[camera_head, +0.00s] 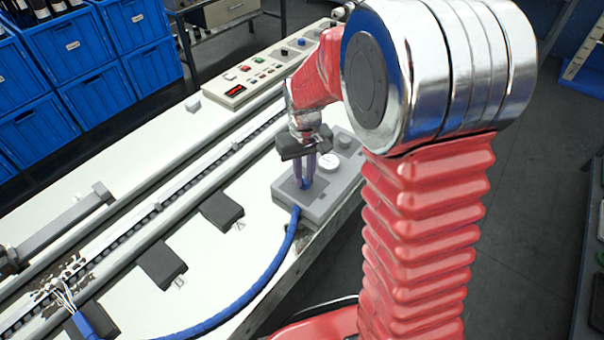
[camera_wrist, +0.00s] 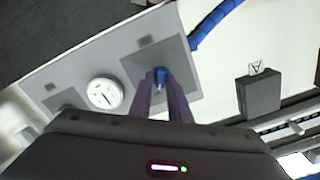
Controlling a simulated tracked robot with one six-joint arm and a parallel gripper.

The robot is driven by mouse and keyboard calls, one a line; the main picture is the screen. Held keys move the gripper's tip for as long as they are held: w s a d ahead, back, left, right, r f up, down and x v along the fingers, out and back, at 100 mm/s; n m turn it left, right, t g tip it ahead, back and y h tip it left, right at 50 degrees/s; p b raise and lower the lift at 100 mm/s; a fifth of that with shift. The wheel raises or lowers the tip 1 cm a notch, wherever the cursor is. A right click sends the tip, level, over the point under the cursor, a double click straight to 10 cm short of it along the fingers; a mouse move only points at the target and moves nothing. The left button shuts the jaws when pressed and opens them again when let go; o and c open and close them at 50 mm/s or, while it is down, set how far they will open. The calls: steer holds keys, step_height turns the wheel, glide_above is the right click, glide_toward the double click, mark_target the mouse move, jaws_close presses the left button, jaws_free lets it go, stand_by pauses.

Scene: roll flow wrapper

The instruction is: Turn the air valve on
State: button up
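The air valve's blue handle (camera_wrist: 160,76) stands on a dark square plate of a grey panel (camera_wrist: 77,64). The panel (camera_head: 284,190) lies near the right edge of the white bench in the head view. My gripper (camera_head: 307,184) points down over that plate. In the wrist view my two purple fingers (camera_wrist: 161,84) reach to the blue handle, one tip at each side of it. Whether they press on it I cannot tell. The handle is partly hidden by the fingers, and its turn angle is unclear.
A round white gauge (camera_wrist: 104,94) sits beside the plate. A blue hose (camera_head: 262,284) runs from the panel across the bench. Dark blocks marked A (camera_head: 221,211) and B (camera_head: 161,265) lie left of it. A button console (camera_head: 245,80) stands behind.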

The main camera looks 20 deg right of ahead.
mark_target(304, 178)
steer(key=shift+o, duration=1.1)
steer(key=shift+w, duration=0.15)
steer(key=shift+r, duration=0.15)
steer(key=shift+r, duration=0.5)
step_height(304, 178, up, 12)
steer(key=shift+r, duration=0.25)
